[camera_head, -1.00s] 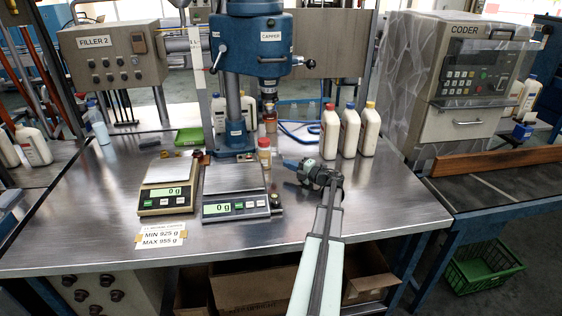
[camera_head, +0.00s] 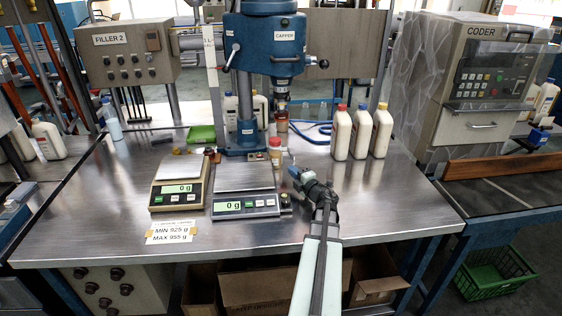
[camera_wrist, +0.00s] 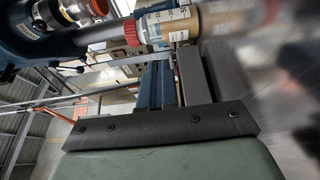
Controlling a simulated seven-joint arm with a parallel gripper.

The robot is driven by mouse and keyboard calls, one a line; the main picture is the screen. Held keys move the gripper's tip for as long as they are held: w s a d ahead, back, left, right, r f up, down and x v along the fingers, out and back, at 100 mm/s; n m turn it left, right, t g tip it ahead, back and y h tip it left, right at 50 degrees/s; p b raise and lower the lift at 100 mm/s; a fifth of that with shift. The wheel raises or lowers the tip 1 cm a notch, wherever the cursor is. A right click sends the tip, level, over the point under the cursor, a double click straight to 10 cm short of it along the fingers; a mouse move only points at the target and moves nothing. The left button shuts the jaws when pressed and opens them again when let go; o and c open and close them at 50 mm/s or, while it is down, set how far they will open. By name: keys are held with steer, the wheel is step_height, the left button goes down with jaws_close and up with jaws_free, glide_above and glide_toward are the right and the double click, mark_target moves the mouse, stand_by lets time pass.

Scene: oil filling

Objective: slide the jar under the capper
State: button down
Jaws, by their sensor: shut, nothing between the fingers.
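A small jar with a red lid (camera_head: 275,145) stands upright on the steel table, at the front right of the capper's base. In the wrist view the jar (camera_wrist: 166,24) lies sideways across the top, just beyond the fingers, with a scale on its label and its reflection to the right. The blue capper (camera_head: 262,45) stands behind, with its chuck (camera_head: 281,84) above and behind the jar. My gripper (camera_head: 292,170) is shut and empty, low over the table at the jar's front right. Whether a finger touches the jar I cannot tell.
Two scales (camera_head: 180,190) (camera_head: 247,205) sit left of my gripper. Several white bottles (camera_head: 361,132) stand behind it to the right. The table's right front is clear.

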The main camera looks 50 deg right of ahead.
mark_target(276, 156)
steer(key=shift+w+a+h, duration=0.1)
steer(key=shift+a+h, duration=0.2)
steer(key=shift+a, duration=0.1)
steer(key=x, duration=1)
steer(key=shift+d+f, duration=0.1)
steer(key=shift+f, duration=0.05)
